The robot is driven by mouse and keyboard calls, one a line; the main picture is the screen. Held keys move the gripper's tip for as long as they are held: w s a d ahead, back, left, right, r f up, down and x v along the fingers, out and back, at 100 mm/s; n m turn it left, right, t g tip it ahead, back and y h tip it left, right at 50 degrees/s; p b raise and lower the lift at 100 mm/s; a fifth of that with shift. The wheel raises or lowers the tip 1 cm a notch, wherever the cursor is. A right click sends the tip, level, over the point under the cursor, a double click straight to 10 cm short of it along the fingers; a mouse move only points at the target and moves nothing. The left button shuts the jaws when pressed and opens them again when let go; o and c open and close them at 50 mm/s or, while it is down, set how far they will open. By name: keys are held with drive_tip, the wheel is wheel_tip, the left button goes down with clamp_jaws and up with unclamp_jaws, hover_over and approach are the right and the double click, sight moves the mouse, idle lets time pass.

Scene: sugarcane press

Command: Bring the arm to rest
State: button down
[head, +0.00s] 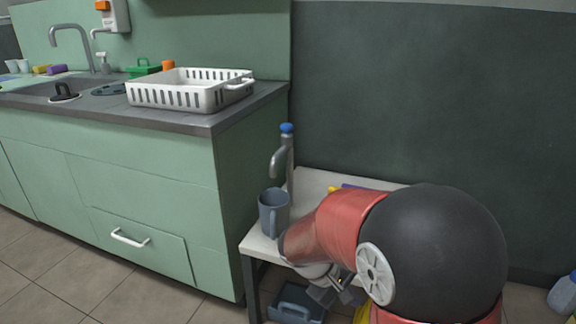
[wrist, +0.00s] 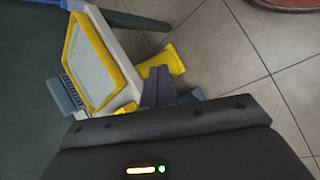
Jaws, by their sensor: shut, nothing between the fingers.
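My arm, with its red and black links, is bent in front of the low white table (head: 258,246) in the head view. My gripper (head: 338,291) points down at the table's front side, partly hidden by my arm. In the wrist view its dark fingers (wrist: 158,84) appear together above the dark gripper body, with nothing held. They overlap a yellow part behind them; I cannot tell the distance between them.
A grey-blue mug (head: 273,211) stands on the table beside a metal tap (head: 287,160), close left of my arm. A dark bin (head: 297,303) is below. A white basket (head: 188,93) sits on the green counter. Tiled floor (wrist: 232,62) is open at right in the wrist view.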

drive_tip(key=s+d+r+m+t+y+p, duration=0.1)
drive_tip(key=s+r+m+t+y+p, duration=0.3)
drive_tip(key=s+r, duration=1.1)
wheel_tip(320, 180, up, 3)
drive_tip(key=m+t+y, duration=0.1)
drive_tip(key=m+y, duration=0.2)
drive_tip(key=shift+s+d+m, duration=0.2)
drive_tip(key=shift+s+m, duration=0.05)
drive_tip(key=shift+m, duration=0.15)
